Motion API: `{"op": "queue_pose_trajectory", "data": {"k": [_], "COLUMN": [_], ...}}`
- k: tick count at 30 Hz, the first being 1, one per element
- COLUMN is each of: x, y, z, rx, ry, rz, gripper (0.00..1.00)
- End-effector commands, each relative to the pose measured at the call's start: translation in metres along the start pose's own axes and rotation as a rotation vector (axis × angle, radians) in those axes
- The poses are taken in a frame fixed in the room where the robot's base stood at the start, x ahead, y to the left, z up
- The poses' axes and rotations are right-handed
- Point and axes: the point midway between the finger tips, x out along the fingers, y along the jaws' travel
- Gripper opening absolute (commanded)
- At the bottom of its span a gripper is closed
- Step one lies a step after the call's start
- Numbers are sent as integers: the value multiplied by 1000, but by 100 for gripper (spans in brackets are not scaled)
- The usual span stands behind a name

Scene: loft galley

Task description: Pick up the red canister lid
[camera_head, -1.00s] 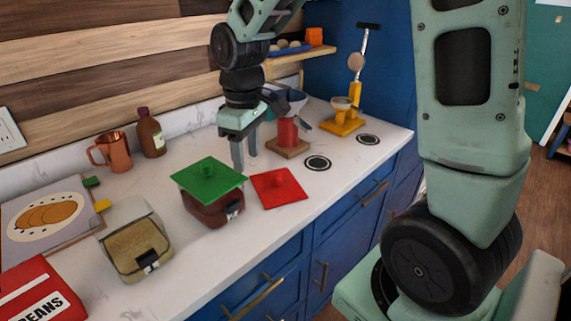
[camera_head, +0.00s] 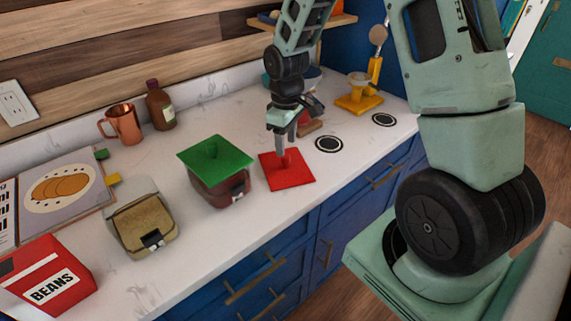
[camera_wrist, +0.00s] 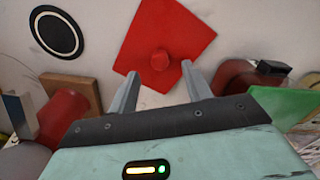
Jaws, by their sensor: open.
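In the wrist view the red lid (camera_wrist: 165,38) lies ahead of my gripper (camera_wrist: 158,80). The gripper is open and empty.
The green lid (camera_head: 214,152) sits on a dark red canister (camera_head: 222,190) close on the left. An open canister (camera_head: 141,220) and a red beans box (camera_head: 48,283) stand farther left. A red cylinder on a wooden block (camera_wrist: 72,90) is near my gripper. Bare counter lies in front.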

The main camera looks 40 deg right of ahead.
Motion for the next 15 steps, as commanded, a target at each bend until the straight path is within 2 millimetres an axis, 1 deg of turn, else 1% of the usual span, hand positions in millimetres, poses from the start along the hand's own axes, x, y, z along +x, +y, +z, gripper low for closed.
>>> {"op": "queue_pose_trajectory", "data": {"k": [8,15], "x": [18,49], "y": [0,0], "z": [0,-2], "rx": [-1,0], "ry": [-3,-3], "rz": [-2,-2], "gripper": [49,49]}}
